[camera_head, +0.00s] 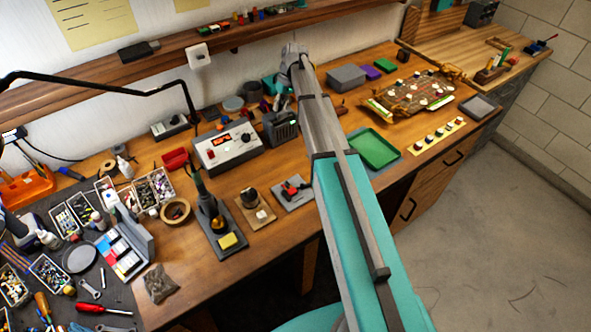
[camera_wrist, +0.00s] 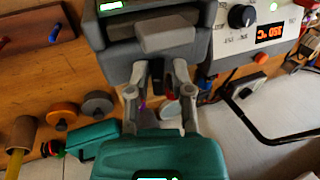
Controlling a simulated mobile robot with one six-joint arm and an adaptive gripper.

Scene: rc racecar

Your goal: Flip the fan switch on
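The fan is probably the dark grey box (camera_head: 282,128) with a slatted front, standing right of the soldering station in the head view. In the wrist view, what looks like its casing (camera_wrist: 150,65) fills the top, with a lighter grey block (camera_wrist: 166,34) on it. My gripper (camera_wrist: 160,72) reaches to the edge of this casing; its two fingers are apart. A small dark piece shows between them; I cannot tell if it is the switch or whether a finger touches it. In the head view my arm and the casing hide the fingertips.
The soldering station (camera_head: 228,146) stands close to the fan; its display also shows in the wrist view (camera_wrist: 270,33). A black lamp arm (camera_head: 100,77) crosses the back left. A shelf (camera_head: 235,32) runs above. A green tray (camera_head: 375,149) lies to the right.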

